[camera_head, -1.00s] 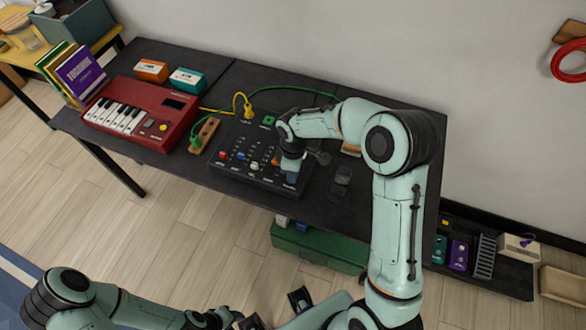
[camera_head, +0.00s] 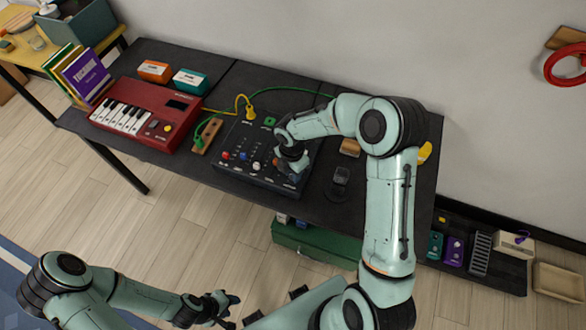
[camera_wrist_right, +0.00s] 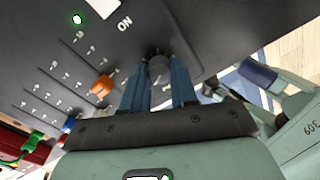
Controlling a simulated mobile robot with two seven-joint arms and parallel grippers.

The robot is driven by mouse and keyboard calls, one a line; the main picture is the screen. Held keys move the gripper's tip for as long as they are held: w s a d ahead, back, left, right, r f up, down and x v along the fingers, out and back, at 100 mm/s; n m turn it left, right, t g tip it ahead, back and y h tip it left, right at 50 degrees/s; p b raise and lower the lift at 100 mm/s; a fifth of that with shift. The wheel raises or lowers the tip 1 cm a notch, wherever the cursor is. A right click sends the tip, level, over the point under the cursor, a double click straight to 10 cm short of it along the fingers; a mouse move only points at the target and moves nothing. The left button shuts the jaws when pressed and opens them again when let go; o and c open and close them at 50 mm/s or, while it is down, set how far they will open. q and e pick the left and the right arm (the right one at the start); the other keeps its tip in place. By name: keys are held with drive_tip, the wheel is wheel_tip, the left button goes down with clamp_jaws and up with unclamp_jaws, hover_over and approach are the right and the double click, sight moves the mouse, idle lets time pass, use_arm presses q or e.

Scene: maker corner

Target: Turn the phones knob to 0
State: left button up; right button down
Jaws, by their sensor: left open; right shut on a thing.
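The black mixer (camera_head: 232,174) lies on the dark table, with blue, red, white and orange knobs along its front part. My right gripper (camera_head: 293,172) is over the mixer's right end. In the right wrist view its two blue fingers are shut on a dark grey knob (camera_wrist_right: 158,68), one finger on each side. The knob's label and pointer cannot be read here. The orange knob (camera_wrist_right: 102,84) stands just left of the fingers, apart from them. My left gripper (camera_head: 230,310) is open and empty, low in the head view, away from the table.
A red keyboard (camera_head: 150,128) and a wooden block with a green plug (camera_head: 203,140) stand left of the mixer. Yellow and green cables (camera_head: 290,88) run behind it. A small black device (camera_head: 341,176) lies to its right. A green case (camera_head: 310,243) sits below the table.

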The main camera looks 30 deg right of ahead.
sight(291, 174)
drive_tip(key=n, duration=0.1)
drive_tip(key=n+p, duration=0.1)
drive_tip(key=n, duration=0.2)
drive_tip(key=shift+w+r+p, duration=0.15)
drive_tip(key=shift+r+p, duration=0.1)
drive_tip(key=shift+p, duration=0.15)
use_arm(q)
drive_tip(key=shift+w+r+p, duration=0.45)
drive_tip(key=shift+w+r, duration=1.55)
drive_tip(key=shift+w, duration=0.1)
use_arm(e)
drive_tip(key=shift+f+n, duration=0.1)
drive_tip(key=shift+n, duration=1.3)
drive_tip(key=c, duration=0.9)
unclamp_jaws()
drive_tip(key=shift+f, duration=0.1)
use_arm(q)
drive_tip(key=shift+t, duration=0.3)
use_arm(e)
drive_tip(key=r, duration=1.3)
drive_tip(key=shift+a+r, duration=0.2)
drive_tip(key=shift+r, duration=0.05)
